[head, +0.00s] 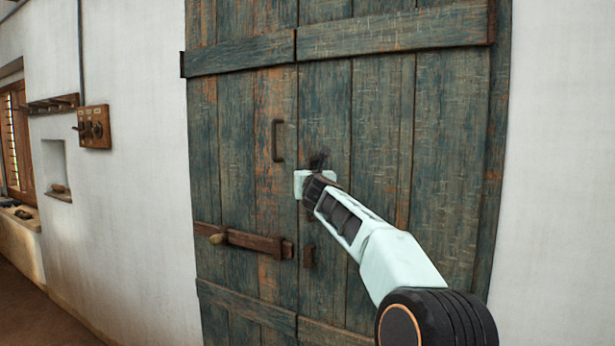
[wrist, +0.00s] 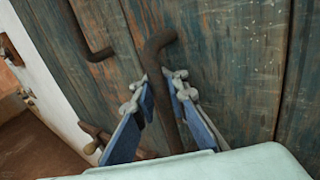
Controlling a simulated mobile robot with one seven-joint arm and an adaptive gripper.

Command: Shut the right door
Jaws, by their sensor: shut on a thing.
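The right door (head: 385,130) is a weathered blue-green plank leaf with cross battens. Its edge lies beside the left door (head: 235,130), and their top battens meet almost in line; I cannot tell whether it is fully flush. My gripper (head: 319,163) is at the right door's inner edge. In the wrist view my gripper (wrist: 163,84) has its blue-padded fingers on either side of the right door's dark bar handle (wrist: 160,41), shut on it. In the head view the handle is mostly hidden by my gripper.
The left door carries a dark pull handle (head: 277,140) and a sliding bolt (head: 252,241) with a wooden knob. White wall flanks both doors. A switch board (head: 95,128) and a niche (head: 56,170) are at left.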

